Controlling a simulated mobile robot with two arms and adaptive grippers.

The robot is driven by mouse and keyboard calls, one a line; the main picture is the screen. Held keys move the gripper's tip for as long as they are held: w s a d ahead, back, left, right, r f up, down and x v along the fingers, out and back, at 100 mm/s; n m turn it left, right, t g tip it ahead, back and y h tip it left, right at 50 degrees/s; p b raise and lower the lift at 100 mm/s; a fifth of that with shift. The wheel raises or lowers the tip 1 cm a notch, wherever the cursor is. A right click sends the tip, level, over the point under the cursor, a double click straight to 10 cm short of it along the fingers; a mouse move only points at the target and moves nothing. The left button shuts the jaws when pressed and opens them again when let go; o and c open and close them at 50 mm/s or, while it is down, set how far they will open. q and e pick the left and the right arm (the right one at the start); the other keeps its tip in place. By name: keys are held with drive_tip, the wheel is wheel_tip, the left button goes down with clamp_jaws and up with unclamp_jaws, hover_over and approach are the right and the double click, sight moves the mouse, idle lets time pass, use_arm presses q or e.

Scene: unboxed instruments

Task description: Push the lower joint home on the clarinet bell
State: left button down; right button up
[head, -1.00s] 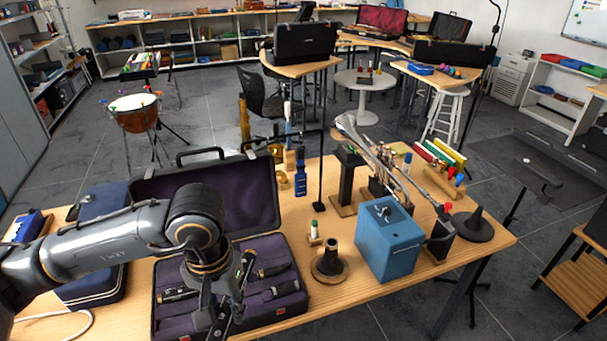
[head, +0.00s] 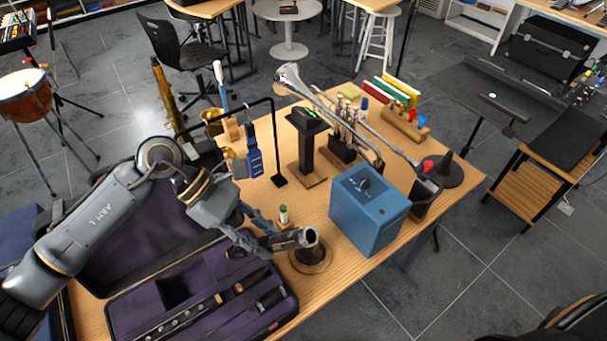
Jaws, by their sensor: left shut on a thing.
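My left gripper (head: 262,242) is shut on a dark tubular clarinet piece (head: 287,240), which looks like the lower joint. The piece lies nearly level, just above the table. The clarinet bell (head: 310,262) stands on the table with its wide rim down, right of the open case. The right end of the held piece overlaps the bell's top in the head view; I cannot tell whether they touch. The gripper hides part of the piece. My right gripper is not in view.
The open purple-lined case (head: 205,262) holds several other dark pieces. A blue box (head: 368,212) stands close right of the bell. A small green-topped bottle (head: 283,213) and a black stand (head: 279,180) are behind it. The table front near the bell is clear.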

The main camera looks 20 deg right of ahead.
use_arm(q)
drive_tip(key=w+d+r+n+t+h, duration=0.65)
drive_tip(key=d+n+t+h, duration=0.25)
drive_tip(key=n+t+h, duration=0.15)
drive_tip(key=shift+t+y, duration=0.35)
drive_tip(key=shift+y, duration=0.1)
drive_tip(key=f+b, duration=0.2)
drive_tip(key=f, duration=0.1)
drive_tip(key=f+b, duration=0.1)
drive_tip(key=b, duration=0.1)
drive_tip(key=shift+s+f, duration=0.25)
drive_tip(key=shift+s, duration=0.15)
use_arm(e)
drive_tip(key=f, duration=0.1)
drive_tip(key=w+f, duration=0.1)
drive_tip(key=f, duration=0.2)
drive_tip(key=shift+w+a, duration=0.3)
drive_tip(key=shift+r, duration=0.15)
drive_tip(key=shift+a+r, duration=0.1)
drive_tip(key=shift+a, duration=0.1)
use_arm(q)
drive_tip(key=shift+f, duration=0.5)
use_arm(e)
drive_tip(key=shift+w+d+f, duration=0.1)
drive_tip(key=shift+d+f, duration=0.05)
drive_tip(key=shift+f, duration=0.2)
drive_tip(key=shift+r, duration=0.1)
